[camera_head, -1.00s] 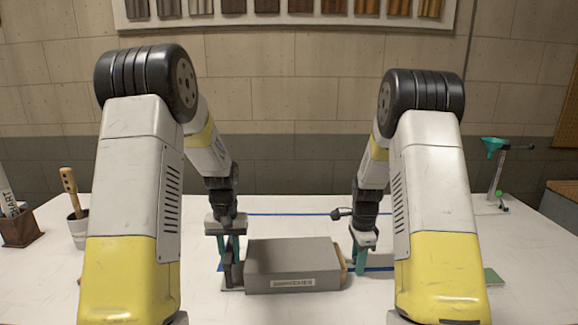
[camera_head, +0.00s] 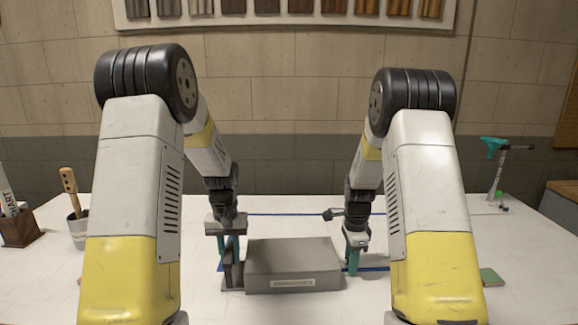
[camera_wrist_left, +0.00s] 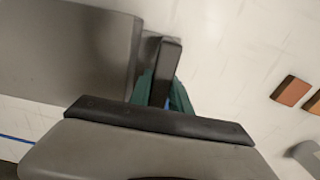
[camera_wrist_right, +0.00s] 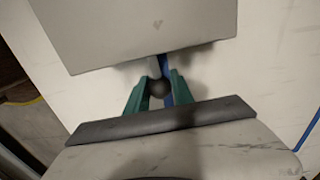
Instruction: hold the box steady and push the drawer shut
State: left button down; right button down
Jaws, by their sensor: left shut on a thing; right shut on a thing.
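The grey box (camera_head: 290,258) lies on the table between my grippers, with a pale label on its front. My left gripper (camera_head: 231,250) is at its left end. In the left wrist view its green fingers are shut on a dark upright post (camera_wrist_left: 166,68) beside the box. My right gripper (camera_head: 352,262) is at the right end. In the right wrist view its fingers are shut around a dark round knob (camera_wrist_right: 157,88) close to the box edge (camera_wrist_right: 140,30). No tan drawer side shows beyond the box; the drawer's inside is hidden.
Blue lines (camera_head: 280,214) mark the white table. A cup (camera_head: 77,230) with a wooden-handled tool and a brown holder (camera_head: 20,230) stand at left. A green-topped stand (camera_head: 497,170) is at back right; a small green item (camera_head: 491,277) lies right.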

jog(key=c, duration=1)
grip_release()
jog(key=shift+r, duration=0.1)
notch_tip(320, 180, up, 12)
jog(key=shift+f, duration=0.1)
pick_arm(q)
jog(key=c, duration=1.1)
grip_release()
